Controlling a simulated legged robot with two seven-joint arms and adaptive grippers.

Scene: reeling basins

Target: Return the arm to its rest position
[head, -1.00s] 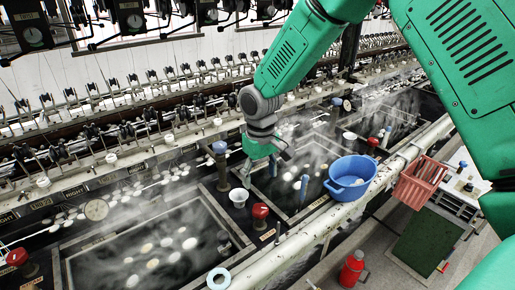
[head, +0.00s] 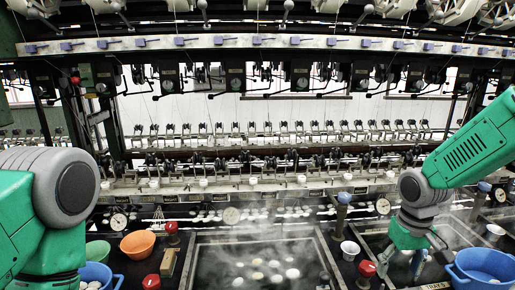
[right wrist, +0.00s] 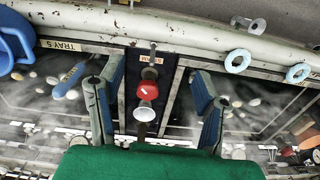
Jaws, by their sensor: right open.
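My right arm comes in from the right in the head view, with its green gripper (head: 402,262) hanging low over the steaming basins, beside a white cup and a red knob. In the right wrist view the two fingers of this gripper (right wrist: 151,88) stand wide apart with nothing between their pads. The red knob (right wrist: 147,90) and the white cup (right wrist: 144,112) show beyond, in the gap. My left arm fills the lower left of the head view; its gripper is not visible.
A steaming basin (head: 193,262) with cocoons lies at the centre. A blue tub (head: 480,268) is at the right, near my right gripper. An orange bowl (head: 140,244), a green bowl (head: 97,250) and another blue tub (head: 97,272) are at the left. Reeling machinery spans the back.

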